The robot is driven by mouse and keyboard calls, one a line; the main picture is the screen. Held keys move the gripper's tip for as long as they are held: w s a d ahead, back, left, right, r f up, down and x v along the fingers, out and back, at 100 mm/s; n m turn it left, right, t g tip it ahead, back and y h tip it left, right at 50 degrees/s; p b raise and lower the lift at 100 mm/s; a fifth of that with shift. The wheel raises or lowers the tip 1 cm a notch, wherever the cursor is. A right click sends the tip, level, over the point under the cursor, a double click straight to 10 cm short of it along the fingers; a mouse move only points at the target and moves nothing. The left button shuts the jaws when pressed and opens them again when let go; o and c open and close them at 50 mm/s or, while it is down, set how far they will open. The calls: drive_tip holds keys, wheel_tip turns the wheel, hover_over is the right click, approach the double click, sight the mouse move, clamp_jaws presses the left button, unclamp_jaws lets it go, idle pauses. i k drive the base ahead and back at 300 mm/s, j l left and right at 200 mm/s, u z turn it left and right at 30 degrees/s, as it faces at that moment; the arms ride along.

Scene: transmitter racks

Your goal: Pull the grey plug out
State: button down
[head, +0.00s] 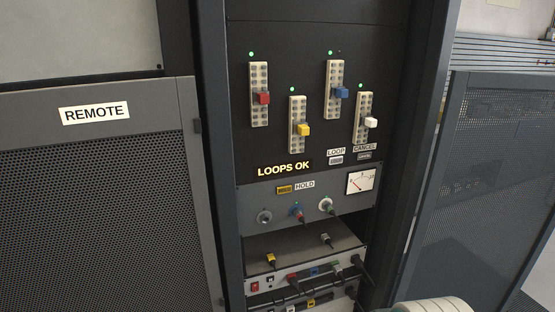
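No plug stands out clearly as the grey one. A round grey fitting (264,217) sits at the left of the lower grey panel; I cannot tell if it is a plug or an empty socket. A white or light grey plug (371,122) sits in the rightmost pin strip. My gripper is not in view; a pale rounded part at the bottom right edge seems to be my arm.
Red (263,98), yellow (304,130) and blue (341,92) plugs sit in the other strips, under green lights. Cabled units (300,281) are below. Mesh doors (100,200) flank the rack.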

sight(338, 269)
drive_tip(key=i+l, duration=0.1)
drive_tip(key=l, duration=0.35)
drive_tip(key=i+l+u, duration=0.1)
drive_tip(key=l, duration=0.75)
drive_tip(key=i+l+z, duration=0.1)
